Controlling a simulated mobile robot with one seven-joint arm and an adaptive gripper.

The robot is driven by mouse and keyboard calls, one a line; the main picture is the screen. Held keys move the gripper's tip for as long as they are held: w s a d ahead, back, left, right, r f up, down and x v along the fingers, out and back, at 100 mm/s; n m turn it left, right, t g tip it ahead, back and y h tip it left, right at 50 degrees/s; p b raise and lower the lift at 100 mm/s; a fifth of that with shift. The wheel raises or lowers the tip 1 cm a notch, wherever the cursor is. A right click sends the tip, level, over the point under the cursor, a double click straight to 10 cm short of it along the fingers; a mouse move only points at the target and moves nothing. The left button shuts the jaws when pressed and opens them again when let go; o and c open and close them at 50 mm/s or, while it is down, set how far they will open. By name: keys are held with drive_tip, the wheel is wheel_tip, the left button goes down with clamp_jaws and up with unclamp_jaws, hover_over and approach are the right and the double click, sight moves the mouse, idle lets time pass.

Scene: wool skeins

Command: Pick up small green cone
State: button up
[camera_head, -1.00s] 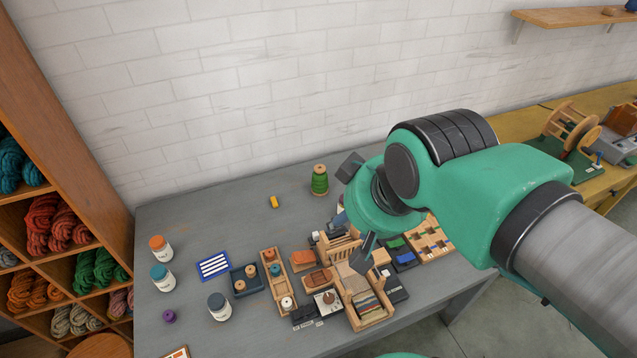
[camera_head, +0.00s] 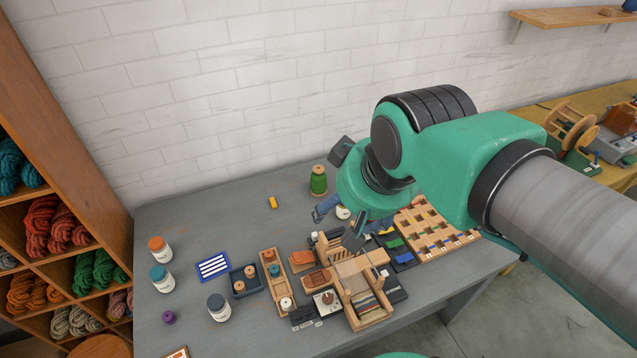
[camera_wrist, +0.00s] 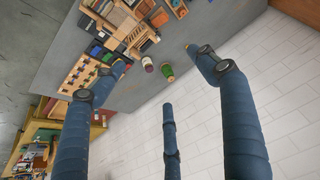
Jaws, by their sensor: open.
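The small green cone (camera_head: 318,181) stands upright near the back edge of the grey table, with a tan top showing above the green yarn. It also shows in the wrist view (camera_wrist: 168,74), between the spread blue fingers. My gripper (camera_head: 338,224) is open and empty, in front of the cone and slightly to its right in the head view. No finger appears to touch the cone. The wrist view shows my gripper (camera_wrist: 157,62) with three fingers wide apart.
A whitish cone (camera_wrist: 148,64) stands close beside the green one. A small yellow block (camera_head: 273,202) lies to the left. A wooden loom (camera_head: 362,292), a pegged wooden rack (camera_head: 432,228) and several small items crowd the front. The brick wall (camera_head: 230,80) rises behind.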

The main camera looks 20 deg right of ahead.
drive_tip(key=w+d+r+p, duration=0.1)
drive_tip(key=w+r, duration=0.2)
drive_tip(key=w, duration=0.6)
drive_tip(key=g+p, duration=0.5)
drive_tip(key=p, duration=0.3)
hover_over(318, 168)
drive_tip(key=f, duration=3.5)
drive_tip(key=shift+s+a, duration=0.2)
drive_tip(key=shift+w+d+f, duration=0.15)
drive_tip(key=shift+f, duration=0.45)
drive_tip(key=shift+f, duration=0.1)
drive_tip(key=shift+f, duration=4.15)
